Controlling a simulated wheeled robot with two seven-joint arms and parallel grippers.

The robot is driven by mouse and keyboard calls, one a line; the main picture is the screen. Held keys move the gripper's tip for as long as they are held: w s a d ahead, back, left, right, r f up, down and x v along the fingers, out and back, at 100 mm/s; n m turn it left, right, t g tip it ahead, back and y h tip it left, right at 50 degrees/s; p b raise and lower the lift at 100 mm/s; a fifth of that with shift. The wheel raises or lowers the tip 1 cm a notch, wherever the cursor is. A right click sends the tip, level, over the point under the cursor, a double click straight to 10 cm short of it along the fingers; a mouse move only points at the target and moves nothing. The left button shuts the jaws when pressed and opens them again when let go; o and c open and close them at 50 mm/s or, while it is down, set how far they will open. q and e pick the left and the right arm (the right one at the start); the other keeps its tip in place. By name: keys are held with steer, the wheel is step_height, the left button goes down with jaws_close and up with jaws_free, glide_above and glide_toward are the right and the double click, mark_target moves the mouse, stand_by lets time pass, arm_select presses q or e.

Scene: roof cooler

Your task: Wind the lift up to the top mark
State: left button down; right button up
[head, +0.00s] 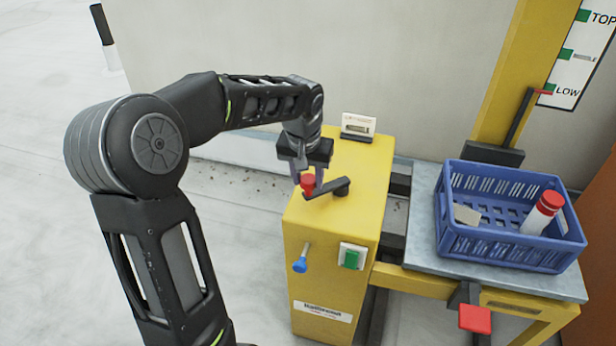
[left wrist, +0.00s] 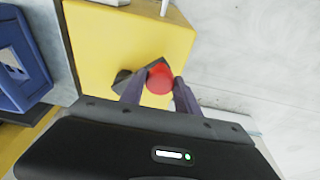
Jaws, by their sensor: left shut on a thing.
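The yellow winch box (head: 345,215) stands in the middle of the head view. On its top is a dark crank arm (head: 330,188) with a red knob (head: 308,183) at its left end. My left gripper (head: 307,175) is shut on the red knob from above. In the left wrist view the knob (left wrist: 160,78) sits between the two fingers. The lift platform (head: 425,215) is at the right. Its red pointer (head: 545,92) is at the LOW mark on the white scale board (head: 578,55), below the MIDDLE and TOP marks. My right gripper is out of view.
A blue crate (head: 480,238) holding a red-and-white cylinder (head: 543,212) and a pale block stands on the platform. A blue-knobbed lever (head: 300,264) and a green button (head: 351,257) are on the box front. A red pedal-like plate (head: 475,319) is below the platform.

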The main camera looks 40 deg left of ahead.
arm_select(q)
steer(key=shift+s+d+f, duration=0.1)
steer(key=shift+d, duration=0.35)
steer(key=shift+s+d+b, duration=0.25)
steer(key=shift+d+b, duration=0.1)
steer(key=shift+d, duration=0.25)
steer(key=shift+d, duration=0.1)
steer(key=shift+d, duration=0.15)
steer(key=shift+s+d+b, duration=0.2)
steer(key=shift+d+b, duration=0.1)
steer(key=shift+d, duration=0.55)
steer(key=shift+d, duration=0.1)
